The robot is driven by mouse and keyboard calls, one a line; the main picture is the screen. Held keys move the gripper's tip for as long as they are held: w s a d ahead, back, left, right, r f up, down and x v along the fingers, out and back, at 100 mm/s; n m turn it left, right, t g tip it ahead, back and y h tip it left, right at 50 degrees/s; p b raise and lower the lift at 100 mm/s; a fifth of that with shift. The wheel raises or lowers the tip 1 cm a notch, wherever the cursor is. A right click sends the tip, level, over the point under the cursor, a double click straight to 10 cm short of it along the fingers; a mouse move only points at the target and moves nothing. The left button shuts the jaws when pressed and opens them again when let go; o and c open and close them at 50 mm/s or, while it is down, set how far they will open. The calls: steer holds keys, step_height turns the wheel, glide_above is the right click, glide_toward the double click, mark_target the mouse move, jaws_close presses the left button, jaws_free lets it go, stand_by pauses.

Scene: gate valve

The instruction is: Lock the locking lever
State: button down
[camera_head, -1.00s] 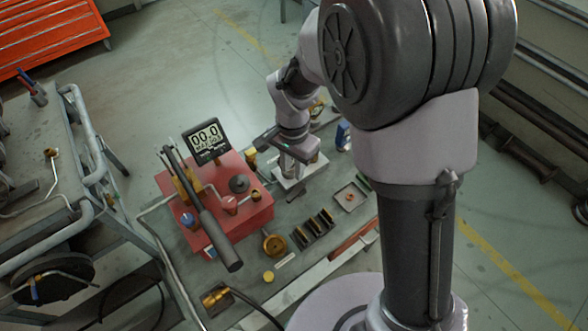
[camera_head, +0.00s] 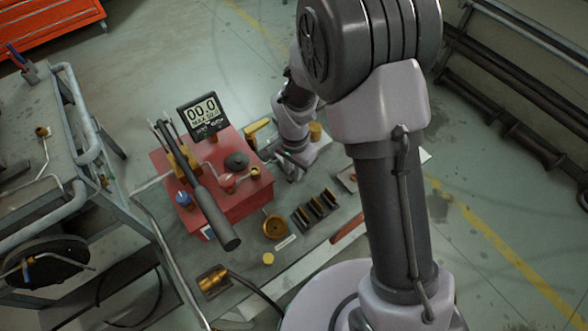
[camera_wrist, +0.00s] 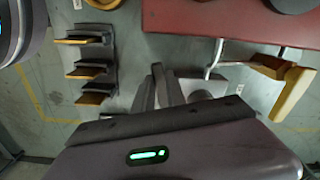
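A yellow lever (camera_head: 257,128) stands at the back right of the red box (camera_head: 210,185). In the wrist view a yellow handle (camera_wrist: 292,93) on a metal bracket is at the right; it seems to be the same part, and I take it for the locking lever. I cannot tell whether it is locked. My gripper (camera_head: 291,168) hangs over the bench just right of the red box. In the wrist view my gripper (camera_wrist: 157,72) has its fingers close together with nothing visible between them. It is apart from the yellow handle, to its left.
A digital gauge (camera_head: 203,116) and a long black handle (camera_head: 213,215) rise from the red box. A slotted black rack (camera_head: 315,211) and a brass cup (camera_head: 275,227) sit in front. A grey cart (camera_head: 70,150) stands at the left. Floor behind the bench is clear.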

steer(key=shift+w+a+m+b, duration=0.2)
steer(key=shift+m+b, duration=0.2)
steer(key=shift+m, duration=0.2)
steer(key=c, duration=1.6)
jaws_free()
steer(key=shift+d, duration=0.1)
steer(key=shift+c, duration=0.2)
